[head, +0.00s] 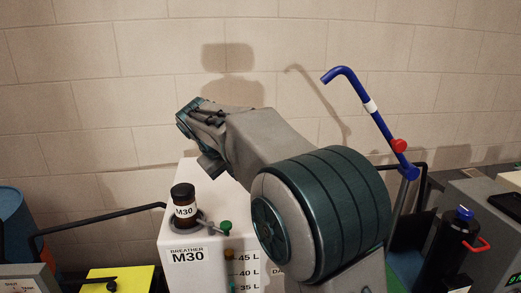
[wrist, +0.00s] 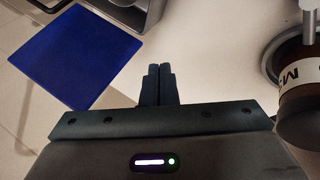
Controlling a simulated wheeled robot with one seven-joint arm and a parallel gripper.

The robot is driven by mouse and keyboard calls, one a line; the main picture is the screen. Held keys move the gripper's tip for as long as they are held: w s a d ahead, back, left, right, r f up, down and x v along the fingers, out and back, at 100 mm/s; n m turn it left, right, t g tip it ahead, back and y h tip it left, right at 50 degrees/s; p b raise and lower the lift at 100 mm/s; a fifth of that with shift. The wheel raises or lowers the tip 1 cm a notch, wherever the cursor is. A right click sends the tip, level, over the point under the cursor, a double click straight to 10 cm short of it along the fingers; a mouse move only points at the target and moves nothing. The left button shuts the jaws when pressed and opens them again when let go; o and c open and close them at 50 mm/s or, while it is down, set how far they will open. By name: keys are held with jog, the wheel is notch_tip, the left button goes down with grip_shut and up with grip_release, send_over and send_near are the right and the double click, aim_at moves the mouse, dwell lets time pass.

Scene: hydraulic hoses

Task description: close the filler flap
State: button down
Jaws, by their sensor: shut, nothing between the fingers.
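My gripper (wrist: 160,70) is shut and empty in the wrist view, its two dark fingertips together over the edge of a pale top surface. That surface appears to be the top of the white tank (head: 188,274) of the head view. A grey metal part (wrist: 125,12) is cut off by the top edge of the wrist view, ahead of the fingers and apart from them. I cannot tell whether it is the filler flap. No flap is clearly visible in the head view, where my arm covers much of the tank top and I cannot make out the fingers.
A brown bottle marked M30 (head: 184,207) stands on the tank in a ring; it is close to my gripper's right in the wrist view (wrist: 300,95). A green-topped fitting (head: 225,227) is beside it. A blue bent pipe (head: 372,110) rises at right.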

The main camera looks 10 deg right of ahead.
jog(key=w+r+n+t+h+p, duration=0.1)
jog(key=w+r+h+p, duration=0.15)
jog(key=w+h, duration=0.8)
jog(key=w+d+h+p, duration=0.15)
jog(key=d+p, duration=0.25)
jog(key=d, duration=0.5)
jog(key=shift+s+a+p, duration=0.15)
jog(key=shift+s+p, duration=0.4)
jog(key=shift+s, duration=1.4)
jog(key=shift+f, duration=0.1)
